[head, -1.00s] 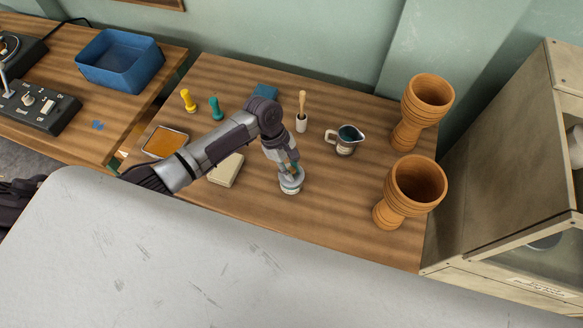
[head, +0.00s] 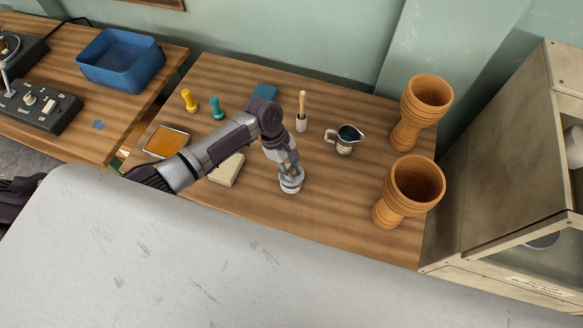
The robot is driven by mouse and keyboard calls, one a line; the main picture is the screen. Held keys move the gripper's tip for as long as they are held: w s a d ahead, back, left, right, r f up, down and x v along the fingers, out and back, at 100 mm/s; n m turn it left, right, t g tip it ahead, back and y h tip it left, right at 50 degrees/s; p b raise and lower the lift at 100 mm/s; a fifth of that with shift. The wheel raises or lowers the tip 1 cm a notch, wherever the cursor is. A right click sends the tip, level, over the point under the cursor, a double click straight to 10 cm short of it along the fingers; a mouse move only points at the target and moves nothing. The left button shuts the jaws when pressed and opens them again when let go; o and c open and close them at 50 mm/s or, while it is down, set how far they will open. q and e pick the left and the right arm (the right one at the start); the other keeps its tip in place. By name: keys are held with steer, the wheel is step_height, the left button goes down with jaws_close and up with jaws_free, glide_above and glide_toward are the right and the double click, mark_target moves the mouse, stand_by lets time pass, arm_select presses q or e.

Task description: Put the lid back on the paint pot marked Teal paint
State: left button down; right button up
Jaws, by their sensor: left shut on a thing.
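A small grey-white pot (head: 291,186) with a pale label stands on the wooden table, near its front middle. The label is too small to read. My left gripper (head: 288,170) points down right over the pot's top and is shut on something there. The gripper hides most of what it holds, so I cannot tell the lid apart from the pot's rim. My right gripper is not in view.
The table front right of the pot is clear.

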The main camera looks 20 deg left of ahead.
arm_select(q)
steer(key=shift+p, duration=0.5)
stand_by(0.4)
steer(key=c, duration=0.9)
jaws_free()
steer(key=shift+o, duration=0.2)
steer(key=o, duration=0.5)
steer(key=shift+c, duration=0.2)
step_height(320, 180, up, 7)
steer(key=p, duration=0.8)
steer(key=shift+p, duration=0.4)
